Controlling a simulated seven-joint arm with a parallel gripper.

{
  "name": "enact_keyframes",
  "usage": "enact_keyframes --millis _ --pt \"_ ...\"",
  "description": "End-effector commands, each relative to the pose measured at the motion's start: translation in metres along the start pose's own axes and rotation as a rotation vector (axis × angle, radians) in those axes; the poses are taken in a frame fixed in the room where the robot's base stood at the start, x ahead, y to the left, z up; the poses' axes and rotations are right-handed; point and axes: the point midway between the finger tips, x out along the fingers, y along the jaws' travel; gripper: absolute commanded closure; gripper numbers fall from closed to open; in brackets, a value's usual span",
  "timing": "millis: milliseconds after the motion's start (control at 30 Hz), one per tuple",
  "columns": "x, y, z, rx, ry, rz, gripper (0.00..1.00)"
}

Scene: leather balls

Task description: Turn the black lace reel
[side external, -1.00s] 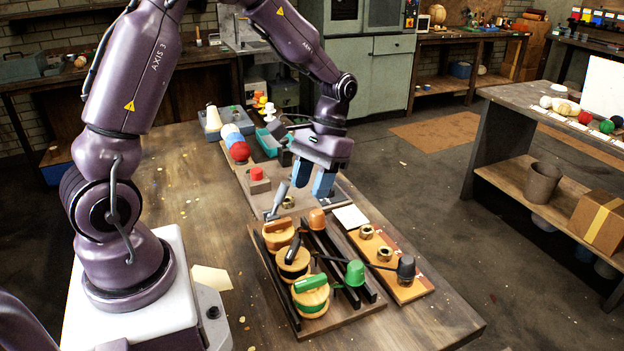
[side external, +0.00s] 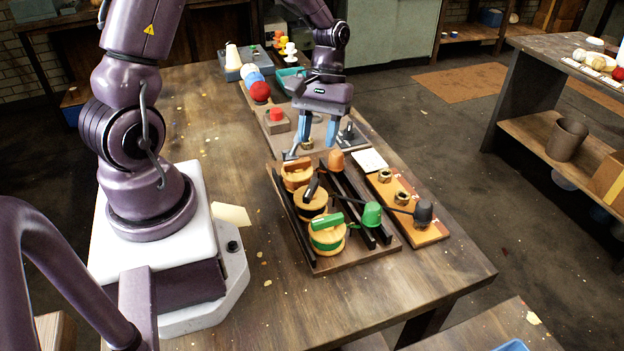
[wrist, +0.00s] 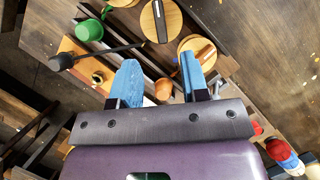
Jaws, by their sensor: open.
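The black reel (side external: 311,201) is a round wooden disc with a black crank bar on top, the middle of three reels on a wooden rack. In the wrist view it shows at the top (wrist: 160,18), ahead of my fingers. A thin black line runs from its side to a black cup-shaped weight (side external: 423,212) at the right, also in the wrist view (wrist: 60,62). My gripper (side external: 317,138) has blue fingers, is open and empty, and hangs beyond the rack's far end, apart from the black reel. In the wrist view its fingers (wrist: 160,80) stand apart.
The orange reel (side external: 296,175) lies between my gripper and the black reel. The green reel (side external: 327,235) is nearer the camera. A green weight (side external: 372,213) and an orange weight (side external: 336,161) stand by dark rails. A board with brass nuts (side external: 402,198) lies right.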

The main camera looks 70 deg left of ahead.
Motion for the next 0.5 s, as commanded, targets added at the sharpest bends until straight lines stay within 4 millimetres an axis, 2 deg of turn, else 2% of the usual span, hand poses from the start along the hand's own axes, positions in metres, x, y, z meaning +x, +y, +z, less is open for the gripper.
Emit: enact_keyframes --millis 100,300,500 --pt "0.027 0.0 0.001 0.001 -0.007 -0.002 0.58" --pt "0.067 -0.001 0.001 0.003 -0.006 -0.003 0.58" --pt "0.091 0.0 0.0 0.003 -0.002 -0.001 0.58"
